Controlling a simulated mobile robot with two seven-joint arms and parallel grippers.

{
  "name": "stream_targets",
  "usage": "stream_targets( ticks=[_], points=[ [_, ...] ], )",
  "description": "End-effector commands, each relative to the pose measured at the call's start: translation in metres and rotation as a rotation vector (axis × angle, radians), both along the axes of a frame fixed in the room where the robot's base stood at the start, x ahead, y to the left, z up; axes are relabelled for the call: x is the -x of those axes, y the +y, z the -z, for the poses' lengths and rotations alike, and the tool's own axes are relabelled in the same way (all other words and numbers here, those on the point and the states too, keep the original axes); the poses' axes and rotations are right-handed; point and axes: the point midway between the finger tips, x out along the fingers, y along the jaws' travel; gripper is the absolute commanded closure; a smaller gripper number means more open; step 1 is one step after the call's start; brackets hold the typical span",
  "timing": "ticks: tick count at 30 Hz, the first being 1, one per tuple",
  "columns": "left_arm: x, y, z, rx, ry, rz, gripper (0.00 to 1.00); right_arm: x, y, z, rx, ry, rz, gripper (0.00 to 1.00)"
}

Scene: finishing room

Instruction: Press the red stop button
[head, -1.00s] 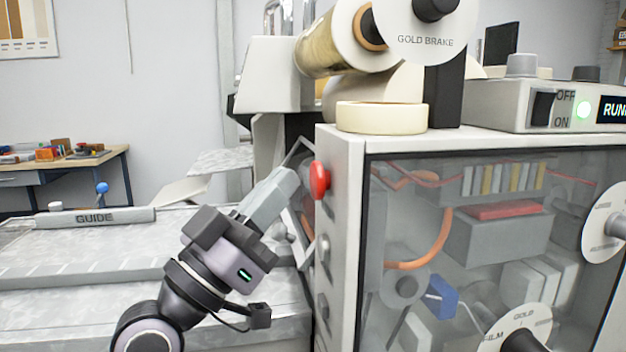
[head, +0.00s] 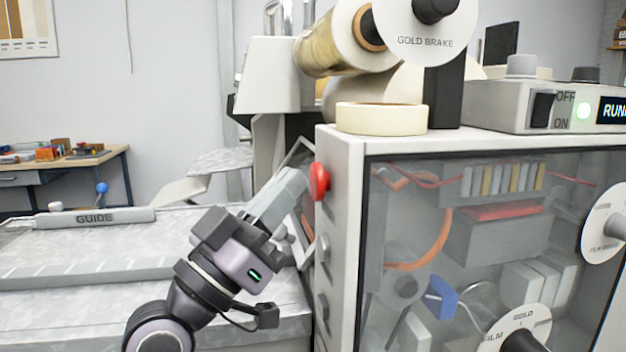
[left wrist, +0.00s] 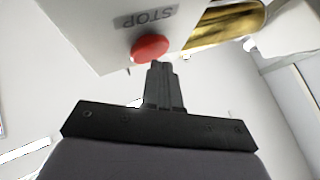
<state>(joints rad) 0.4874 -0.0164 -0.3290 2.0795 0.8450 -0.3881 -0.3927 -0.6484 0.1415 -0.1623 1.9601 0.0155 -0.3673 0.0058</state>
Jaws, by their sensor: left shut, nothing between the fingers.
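The red stop button (head: 320,181) is a domed knob on the left side face of the white machine cabinet. In the left wrist view the button (left wrist: 150,48) sits under a STOP label (left wrist: 145,17). My left gripper (head: 294,180) is shut and empty, its fingertips just left of the button in the head view. In the left wrist view its fingertips (left wrist: 158,66) are close to the button's edge; I cannot tell whether they touch it. My right gripper is not in view.
The cabinet's clear front panel (head: 480,250) shows wiring and parts inside. A cream tape roll (head: 380,118) lies on top, below a gold foil roll (head: 330,45). A control box (head: 500,112) shows a green light. A grey bed with a GUIDE bar (head: 95,217) lies left.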

Motion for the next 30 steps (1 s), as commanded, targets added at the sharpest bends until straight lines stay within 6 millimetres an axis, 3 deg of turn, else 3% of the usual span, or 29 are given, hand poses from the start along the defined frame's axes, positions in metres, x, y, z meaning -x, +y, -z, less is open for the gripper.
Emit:
stream_targets(
  ticks=[30],
  points=[
    [-0.0024, -0.0085, -0.0004, 0.001, -0.001, 0.000, 1.00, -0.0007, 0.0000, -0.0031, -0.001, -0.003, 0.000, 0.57]
  ],
)
